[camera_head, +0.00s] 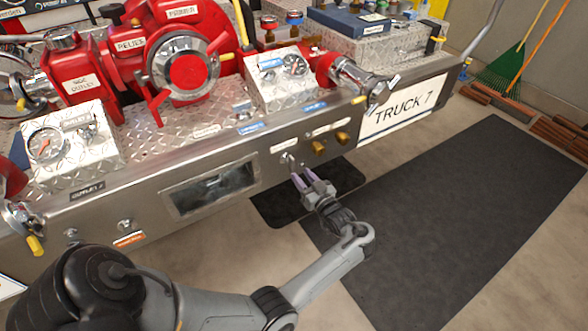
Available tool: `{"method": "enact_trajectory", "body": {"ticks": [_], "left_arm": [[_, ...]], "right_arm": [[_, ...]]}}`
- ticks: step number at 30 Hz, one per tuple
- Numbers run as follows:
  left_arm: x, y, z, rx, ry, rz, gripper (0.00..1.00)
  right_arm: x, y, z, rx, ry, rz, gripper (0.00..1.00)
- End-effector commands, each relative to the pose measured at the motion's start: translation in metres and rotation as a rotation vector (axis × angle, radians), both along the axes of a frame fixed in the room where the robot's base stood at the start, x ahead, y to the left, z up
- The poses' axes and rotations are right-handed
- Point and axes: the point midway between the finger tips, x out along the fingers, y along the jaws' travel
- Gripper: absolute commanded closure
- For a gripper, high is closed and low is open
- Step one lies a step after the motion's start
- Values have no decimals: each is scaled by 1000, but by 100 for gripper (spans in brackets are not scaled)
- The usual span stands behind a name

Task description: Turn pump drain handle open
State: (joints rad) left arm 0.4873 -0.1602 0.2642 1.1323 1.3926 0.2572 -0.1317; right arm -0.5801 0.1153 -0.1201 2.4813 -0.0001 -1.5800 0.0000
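A small silver handle (288,159), which looks like the drain handle, sits on the front face of the steel bumper (150,196) under a small white label (284,145). The label is too small to read. My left gripper (299,175) is in front of the bumper, just below and right of this handle. Its two pale purple fingers are apart and point up toward the handle. I see nothing between them. I cannot tell whether a fingertip touches the handle. My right gripper is out of view.
Two brass knobs (318,147) stick out right of the handle, near the TRUCK 7 sign (402,108). The red pump (185,65) and gauge panel (65,143) stand on the bumper. A dark mat (460,220) covers open floor at right.

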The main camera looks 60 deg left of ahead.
Motion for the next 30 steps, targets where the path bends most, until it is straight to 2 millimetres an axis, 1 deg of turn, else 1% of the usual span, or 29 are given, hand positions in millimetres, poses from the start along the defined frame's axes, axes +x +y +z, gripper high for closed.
{"method": "enact_trajectory", "body": {"ticks": [1, 6, 12, 16, 24, 25, 26, 30], "left_arm": [[0, 10, -2, 3, -1, 1, 62], [0, 35, -2, 2, -2, 0, 62], [0, 53, -1, 0, -1, -1, 62], [0, 58, -1, -1, -1, -2, 62], [1, 59, 0, -1, -1, -2, 62], [1, 59, 0, -1, -1, -2, 63], [1, 59, 0, -1, -1, -2, 68], [1, 59, 0, -1, -1, -2, 89]], "right_arm": [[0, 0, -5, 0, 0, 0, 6], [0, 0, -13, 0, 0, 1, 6], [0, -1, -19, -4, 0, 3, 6], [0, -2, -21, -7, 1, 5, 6], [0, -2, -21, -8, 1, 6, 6], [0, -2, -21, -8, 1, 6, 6], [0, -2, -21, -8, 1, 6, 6], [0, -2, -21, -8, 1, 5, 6]]}}
